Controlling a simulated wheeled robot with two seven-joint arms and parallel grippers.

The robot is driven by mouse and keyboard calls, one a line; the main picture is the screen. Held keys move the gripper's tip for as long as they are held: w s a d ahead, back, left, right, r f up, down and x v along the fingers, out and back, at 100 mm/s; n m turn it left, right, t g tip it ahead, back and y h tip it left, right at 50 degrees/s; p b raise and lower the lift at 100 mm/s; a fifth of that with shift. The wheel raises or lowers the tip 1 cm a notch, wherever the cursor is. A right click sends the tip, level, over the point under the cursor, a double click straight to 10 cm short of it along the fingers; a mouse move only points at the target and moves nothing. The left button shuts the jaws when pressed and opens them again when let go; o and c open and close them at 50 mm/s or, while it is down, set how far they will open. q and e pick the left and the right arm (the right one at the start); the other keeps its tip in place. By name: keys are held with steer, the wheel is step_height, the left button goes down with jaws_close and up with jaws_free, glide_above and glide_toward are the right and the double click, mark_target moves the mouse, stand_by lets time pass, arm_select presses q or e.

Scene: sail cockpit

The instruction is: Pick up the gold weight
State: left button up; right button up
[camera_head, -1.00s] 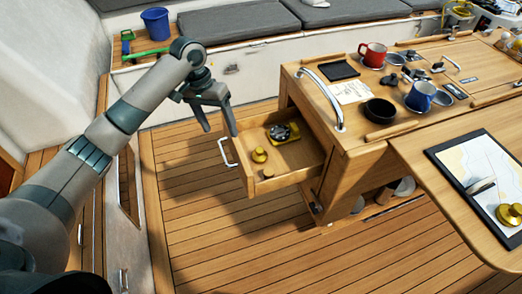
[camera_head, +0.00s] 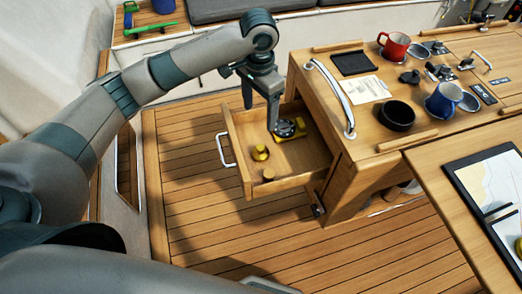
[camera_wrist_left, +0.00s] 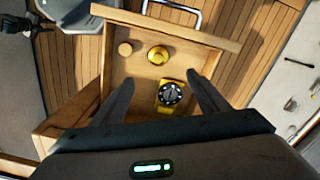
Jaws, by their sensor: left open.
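The gold weight (camera_head: 260,153) is a small round brass knob-topped piece standing in the open drawer (camera_head: 252,180). In the left wrist view the gold weight (camera_wrist_left: 158,55) is near the drawer's front wall. My left gripper (camera_head: 260,118) is open and empty above the drawer, pointing down. In the left wrist view the left gripper's fingers (camera_wrist_left: 160,82) spread either side of a yellow object with a black dial (camera_wrist_left: 170,94); the gold weight lies beyond their tips. My right gripper is not in view.
A small round wooden piece (camera_wrist_left: 125,48) stands beside the weight in the drawer. The drawer's walls surround these things.

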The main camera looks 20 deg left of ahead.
arm_select(q)
steer(key=p, duration=0.3)
glide_above(260, 146)
step_height(260, 146, down, 11)
steer(key=shift+f, duration=0.6)
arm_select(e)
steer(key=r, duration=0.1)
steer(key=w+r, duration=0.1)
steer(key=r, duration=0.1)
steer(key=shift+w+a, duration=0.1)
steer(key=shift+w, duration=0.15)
arm_select(q)
steer(key=shift+f, duration=0.15)
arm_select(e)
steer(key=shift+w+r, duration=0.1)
